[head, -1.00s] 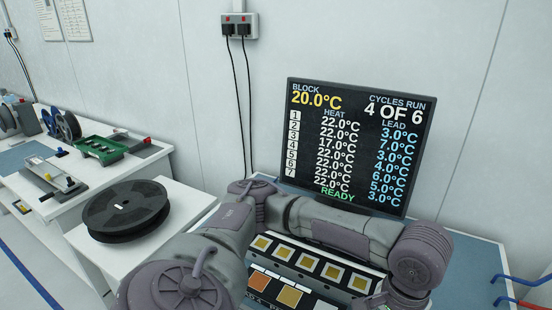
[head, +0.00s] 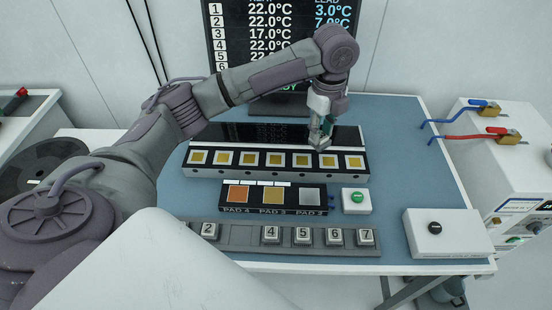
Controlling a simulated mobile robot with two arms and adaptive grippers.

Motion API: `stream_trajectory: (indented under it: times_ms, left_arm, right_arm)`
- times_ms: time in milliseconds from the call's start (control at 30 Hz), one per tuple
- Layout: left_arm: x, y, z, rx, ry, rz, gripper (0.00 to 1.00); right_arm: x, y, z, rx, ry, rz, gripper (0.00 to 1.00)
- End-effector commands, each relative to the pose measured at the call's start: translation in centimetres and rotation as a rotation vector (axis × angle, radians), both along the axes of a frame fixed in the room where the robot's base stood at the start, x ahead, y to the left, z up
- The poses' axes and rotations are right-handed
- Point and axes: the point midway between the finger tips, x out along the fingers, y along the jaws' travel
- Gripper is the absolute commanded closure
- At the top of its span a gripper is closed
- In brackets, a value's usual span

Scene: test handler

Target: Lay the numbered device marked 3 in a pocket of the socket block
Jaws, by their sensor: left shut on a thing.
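The socket block (head: 275,174) lies across the middle of the blue bench, with a row of several square gold-floored pockets. My left gripper (head: 320,138) is over the right half of the block, pointing down. It is shut on a small grey device (head: 319,145), largely covered by the fingers. Its number cannot be read, but the grey tray (head: 250,236) in front shows a gap between devices 2 (head: 208,231) and 4 (head: 271,235). I cannot tell whether the held device touches the block. My right gripper is out of view.
A pad strip (head: 235,210) with orange, gold and grey pads lies between block and tray. A green-button box (head: 356,201) stands to its right, a black-button box (head: 448,234) farther right. The monitor (head: 285,45) stands behind. Devices 5, 6 and 7 sit in the tray.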

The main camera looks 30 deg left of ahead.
Motion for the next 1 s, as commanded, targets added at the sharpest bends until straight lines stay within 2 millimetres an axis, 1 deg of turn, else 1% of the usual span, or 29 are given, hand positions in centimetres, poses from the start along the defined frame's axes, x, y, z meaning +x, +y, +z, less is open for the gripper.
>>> stream_trajectory:
  times_ms: [33,100,200,300,433,567,800,900,1000]
  left_arm:
    - [0.8,0.1,0.0,-0.002,0.002,-0.105,0.95]
    - [1.7,0.4,0.1,-0.002,0.001,-0.261,0.95]
    - [2.7,0.8,0.0,-0.001,0.001,-0.449,0.95]
    - [3.4,1.0,0.0,-0.001,0.001,-0.583,0.95]
    - [3.7,1.3,-0.1,-0.001,0.0,-0.677,0.95]
    - [2.9,2.8,-0.9,0.001,0.004,-0.7,0.95]
    - [0.0,7.5,-4.0,0.001,0.006,-0.698,0.95]
    - [-1.1,9.2,-5.2,0.001,0.006,-0.697,0.95]
    - [-1.8,10.4,-6.2,0.0,0.003,-0.699,0.95]
  right_arm:
    - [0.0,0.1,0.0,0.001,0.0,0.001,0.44]
    - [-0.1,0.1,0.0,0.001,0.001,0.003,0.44]
    - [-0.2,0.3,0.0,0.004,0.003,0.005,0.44]
    - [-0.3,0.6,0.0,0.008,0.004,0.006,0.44]
    - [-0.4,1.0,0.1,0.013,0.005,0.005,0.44]
    - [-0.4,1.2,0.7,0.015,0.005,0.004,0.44]
    - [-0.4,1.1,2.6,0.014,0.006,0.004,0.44]
    - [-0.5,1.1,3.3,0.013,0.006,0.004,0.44]
    - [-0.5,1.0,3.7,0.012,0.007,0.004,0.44]
